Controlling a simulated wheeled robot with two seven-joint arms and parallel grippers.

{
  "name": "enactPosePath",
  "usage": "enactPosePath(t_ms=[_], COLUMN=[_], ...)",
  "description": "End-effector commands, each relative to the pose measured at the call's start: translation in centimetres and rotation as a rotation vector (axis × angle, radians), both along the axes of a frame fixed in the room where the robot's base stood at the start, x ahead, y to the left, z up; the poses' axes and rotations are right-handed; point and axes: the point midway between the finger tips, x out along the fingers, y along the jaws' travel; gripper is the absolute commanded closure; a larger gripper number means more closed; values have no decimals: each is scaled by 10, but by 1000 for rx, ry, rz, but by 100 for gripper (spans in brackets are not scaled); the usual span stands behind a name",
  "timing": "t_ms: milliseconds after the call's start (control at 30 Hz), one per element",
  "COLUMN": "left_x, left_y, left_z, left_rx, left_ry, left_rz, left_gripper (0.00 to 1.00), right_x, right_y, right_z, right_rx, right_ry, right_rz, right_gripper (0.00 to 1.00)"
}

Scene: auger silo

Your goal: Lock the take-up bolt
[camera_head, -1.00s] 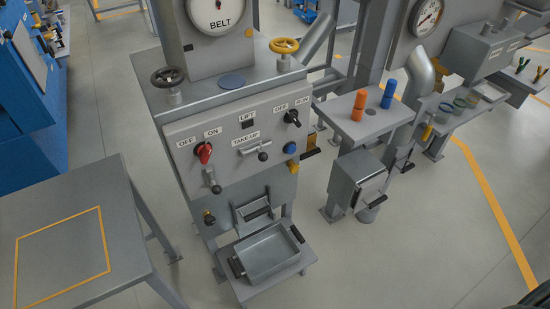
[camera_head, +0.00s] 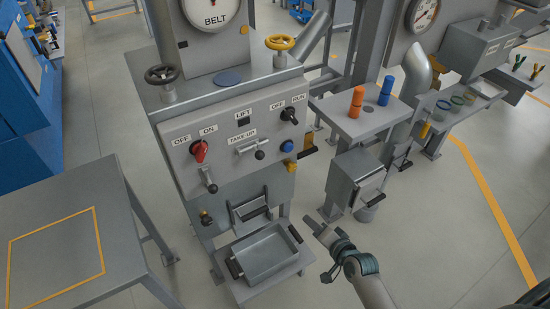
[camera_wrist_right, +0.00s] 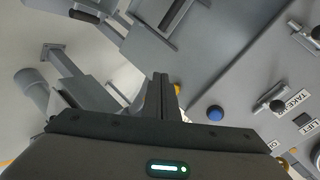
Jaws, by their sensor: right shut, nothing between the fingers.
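The take-up bolt (camera_head: 252,148) is a small metal bar with a dark ball-ended handle, under the TAKE-UP label on the grey control panel (camera_head: 225,165). Its handle hangs toward the lower right end. It also shows at the right in the right wrist view (camera_wrist_right: 268,100), apart from my fingers. My right gripper (camera_head: 314,228) is in front of and below the panel, right of the tray, touching nothing that I can see. Its fingers also show in the right wrist view (camera_wrist_right: 161,92), shut and empty. My left gripper is out of view.
A red knob (camera_head: 199,150), a lower-left lever (camera_head: 209,180), a blue button (camera_head: 287,146) and a black switch (camera_head: 290,116) share the panel. A metal tray (camera_head: 262,280) stands below. A grey box (camera_head: 350,185) is right of the machine. Floor between them is clear.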

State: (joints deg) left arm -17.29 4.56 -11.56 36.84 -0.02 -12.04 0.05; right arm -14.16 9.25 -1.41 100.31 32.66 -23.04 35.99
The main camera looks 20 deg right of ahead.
Motion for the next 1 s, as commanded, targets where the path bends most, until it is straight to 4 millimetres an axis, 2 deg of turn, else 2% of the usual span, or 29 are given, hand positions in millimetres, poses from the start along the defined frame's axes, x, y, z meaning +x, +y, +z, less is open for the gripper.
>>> enactPosePath(t_ms=[33, 200, 300, 400, 500, 600, 1000], left_x=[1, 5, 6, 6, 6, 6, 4], left_y=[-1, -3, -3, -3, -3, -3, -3], left_z=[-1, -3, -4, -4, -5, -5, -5], left_rx=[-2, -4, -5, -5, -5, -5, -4], left_ry=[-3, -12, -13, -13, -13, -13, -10], left_rz=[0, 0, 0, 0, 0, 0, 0], left_gripper=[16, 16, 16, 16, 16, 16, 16], right_x=[9, 22, 22, 20, 18, 17, 18], right_y=[2, 8, 12, 15, 17, 18, 19], right_z=[32, 126, 170, 201, 220, 228, 229], right_rx=[48, 208, 281, 333, 365, 379, 381], right_ry=[-48, -172, -226, -265, -286, -296, -297], right_rz=[-6, -11, -1, 10, 18, 23, 23], right_gripper=[100, 100, 100, 100, 100, 100, 100])
